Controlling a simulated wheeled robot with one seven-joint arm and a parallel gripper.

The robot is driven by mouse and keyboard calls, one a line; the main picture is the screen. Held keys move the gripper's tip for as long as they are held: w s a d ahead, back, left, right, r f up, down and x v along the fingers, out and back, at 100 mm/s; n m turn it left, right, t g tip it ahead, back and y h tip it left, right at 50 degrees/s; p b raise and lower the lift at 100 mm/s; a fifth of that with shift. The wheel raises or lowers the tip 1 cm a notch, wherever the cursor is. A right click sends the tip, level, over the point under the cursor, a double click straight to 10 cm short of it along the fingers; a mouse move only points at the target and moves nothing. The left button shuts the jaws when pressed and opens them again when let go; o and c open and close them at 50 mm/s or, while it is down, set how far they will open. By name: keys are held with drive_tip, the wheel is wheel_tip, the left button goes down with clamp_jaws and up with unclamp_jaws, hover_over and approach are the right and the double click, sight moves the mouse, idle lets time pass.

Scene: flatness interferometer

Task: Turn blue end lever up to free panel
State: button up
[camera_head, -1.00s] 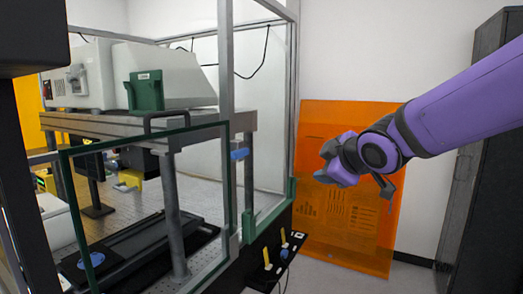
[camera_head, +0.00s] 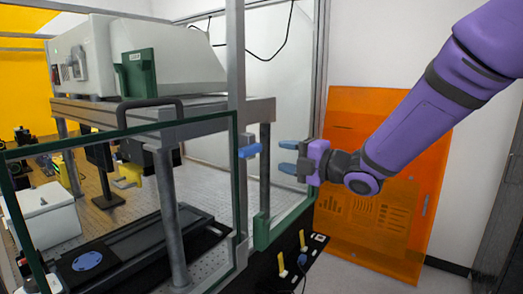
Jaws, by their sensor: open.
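The blue lever (camera_head: 250,150) sits on the metal upright post at the end of the glass panel (camera_head: 205,205) and points roughly sideways. The panel has a dark green frame and a black handle (camera_head: 150,110) at its top. My gripper (camera_head: 288,156) is to the right of the lever, at about its height in the picture. Its two blue fingers are apart and empty, pointing left toward the lever. A gap shows between the fingertips and the lever.
Behind the panel are a grey-white instrument (camera_head: 185,72) on a raised metal plate and a perforated bench (camera_head: 205,185). A black shelf with yellow levers (camera_head: 281,265) juts out below my gripper. An orange sheet (camera_head: 395,130) leans on the wall to the right.

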sight(256, 150)
drive_tip(key=x, duration=0.8)
drive_tip(key=shift+w+a, duration=0.15)
drive_tip(key=shift+a, duration=0.05)
clamp_jaws()
